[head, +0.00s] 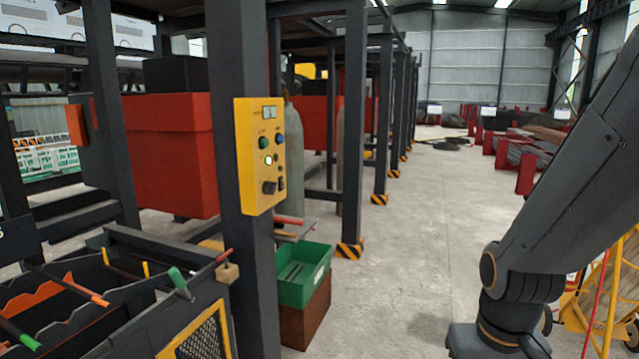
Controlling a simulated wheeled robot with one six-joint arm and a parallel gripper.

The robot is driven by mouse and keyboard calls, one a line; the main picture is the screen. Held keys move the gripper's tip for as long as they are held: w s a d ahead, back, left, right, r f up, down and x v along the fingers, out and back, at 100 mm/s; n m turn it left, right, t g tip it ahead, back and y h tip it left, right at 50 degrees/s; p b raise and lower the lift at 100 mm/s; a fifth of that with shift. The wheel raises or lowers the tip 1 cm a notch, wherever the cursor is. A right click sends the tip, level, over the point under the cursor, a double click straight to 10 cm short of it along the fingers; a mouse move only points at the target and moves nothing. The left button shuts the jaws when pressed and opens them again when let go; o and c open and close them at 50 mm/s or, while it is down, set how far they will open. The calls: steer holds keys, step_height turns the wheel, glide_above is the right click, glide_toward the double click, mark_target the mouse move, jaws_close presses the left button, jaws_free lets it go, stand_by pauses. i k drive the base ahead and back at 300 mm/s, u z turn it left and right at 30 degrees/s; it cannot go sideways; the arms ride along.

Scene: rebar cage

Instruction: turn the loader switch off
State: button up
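A yellow control box (260,155) is fixed to a dark steel post left of centre in the head view. It has a small display at the top, a green button, a blue button, a lit greenish-white lamp, and a dark rotary knob (269,188) near the bottom. A small dark rocker-like part (282,183) sits just right of the knob. Which of these is the loader switch, and its position, I cannot tell. My arm stands at the right of the view, well apart from the box. My gripper is out of view.
A green bin (303,276) stands on a brown box below the control box. A dark tool rack (120,290) with coloured handles fills the lower left. Posts with striped feet (349,249) line the left. The concrete aisle (415,240) in the middle is clear.

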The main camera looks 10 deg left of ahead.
mark_target(269, 188)
steer(key=z, duration=0.05)
steer(key=i, duration=1.1)
steer(key=u, duration=0.35)
